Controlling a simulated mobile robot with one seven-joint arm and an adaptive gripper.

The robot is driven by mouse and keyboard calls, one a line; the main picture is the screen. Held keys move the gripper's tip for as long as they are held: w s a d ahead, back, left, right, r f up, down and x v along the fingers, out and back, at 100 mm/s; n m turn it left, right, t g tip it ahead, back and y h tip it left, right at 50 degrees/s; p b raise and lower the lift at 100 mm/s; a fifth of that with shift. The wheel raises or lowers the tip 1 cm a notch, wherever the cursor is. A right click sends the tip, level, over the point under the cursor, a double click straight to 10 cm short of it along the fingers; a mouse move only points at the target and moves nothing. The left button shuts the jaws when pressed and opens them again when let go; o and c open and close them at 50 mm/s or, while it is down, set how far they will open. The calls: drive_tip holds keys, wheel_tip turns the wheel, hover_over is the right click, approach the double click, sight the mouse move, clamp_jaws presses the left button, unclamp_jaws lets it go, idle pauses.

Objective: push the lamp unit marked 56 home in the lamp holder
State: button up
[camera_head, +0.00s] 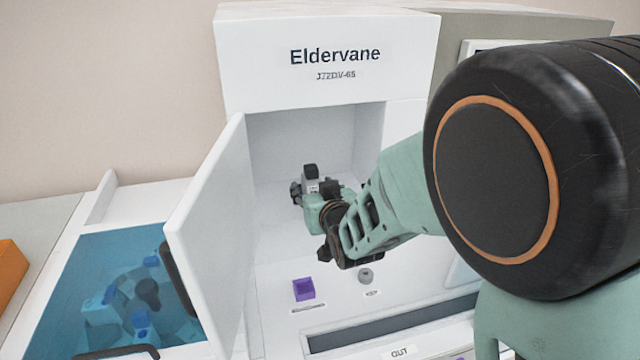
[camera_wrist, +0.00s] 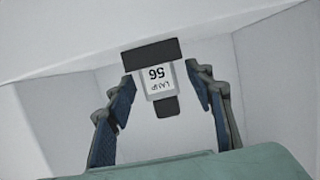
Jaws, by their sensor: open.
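The lamp unit (camera_wrist: 159,84) is a pale block with an upside-down label reading LAMP 56, in the middle of the wrist view. A wide dark block lies across its upper end and a smaller dark block shows at its lower end. I cannot tell which dark part is the lamp holder, or how deep the unit sits. In the head view the lamp unit (camera_head: 311,172) shows inside the white compartment, partly hidden by my gripper (camera_head: 314,190). My gripper (camera_wrist: 160,82) is open, with one finger on each side of the unit and visible gaps between.
The white cabinet (camera_head: 330,25) marked Eldervane has its door (camera_head: 208,215) open at the left. A purple box (camera_head: 303,289) and a grey knob marked KEEP or similar (camera_head: 366,276) lie below the compartment. A blue-windowed bin (camera_head: 75,275) stands left. Compartment walls are close around my gripper.

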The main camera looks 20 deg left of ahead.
drive_tip(key=v, duration=1.1)
drive_tip(key=shift+s+r, duration=0.2)
drive_tip(key=shift+d, duration=0.1)
